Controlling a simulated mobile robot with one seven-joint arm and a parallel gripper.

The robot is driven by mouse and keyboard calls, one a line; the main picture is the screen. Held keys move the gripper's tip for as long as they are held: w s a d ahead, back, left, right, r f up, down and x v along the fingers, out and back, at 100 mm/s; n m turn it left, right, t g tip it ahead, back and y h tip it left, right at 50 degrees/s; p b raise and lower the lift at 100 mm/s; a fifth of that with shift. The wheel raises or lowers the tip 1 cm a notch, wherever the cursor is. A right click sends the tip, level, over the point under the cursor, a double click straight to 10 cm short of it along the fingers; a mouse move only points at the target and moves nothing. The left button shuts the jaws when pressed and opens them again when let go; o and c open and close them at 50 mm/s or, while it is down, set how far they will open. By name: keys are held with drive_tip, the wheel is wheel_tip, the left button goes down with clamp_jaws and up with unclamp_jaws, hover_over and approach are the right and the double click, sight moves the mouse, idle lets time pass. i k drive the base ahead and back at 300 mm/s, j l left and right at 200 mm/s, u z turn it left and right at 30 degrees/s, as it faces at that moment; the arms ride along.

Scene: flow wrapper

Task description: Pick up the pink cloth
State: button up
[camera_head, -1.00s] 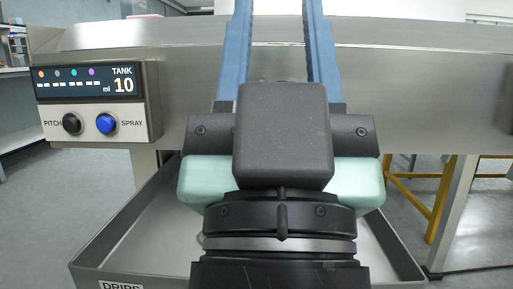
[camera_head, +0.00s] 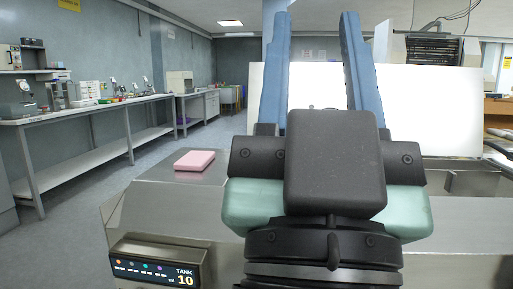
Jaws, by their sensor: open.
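The pink cloth (camera_head: 195,160) is a flat, folded-looking block. It lies on the left end of the steel machine's top, left of my gripper in the picture. My gripper (camera_head: 315,20) has two blue fingers, spread apart and pointing up in the picture. I see nothing between the fingers. The gripper is apart from the cloth. The gripper body hides part of the machine top behind it.
The machine's control panel (camera_head: 148,270) reads TANK 10 at lower left. A white panel (camera_head: 435,110) stands behind the gripper. A long bench (camera_head: 85,112) with several small items runs along the left wall. Open floor (camera_head: 60,215) lies between bench and machine.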

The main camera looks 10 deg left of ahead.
sight(194, 161)
drive_tip(key=j+z, duration=0.25)
drive_tip(key=j, duration=0.85)
drive_tip(key=k+j+z, duration=0.1)
drive_tip(key=j+z, duration=0.15)
drive_tip(key=j, duration=0.85)
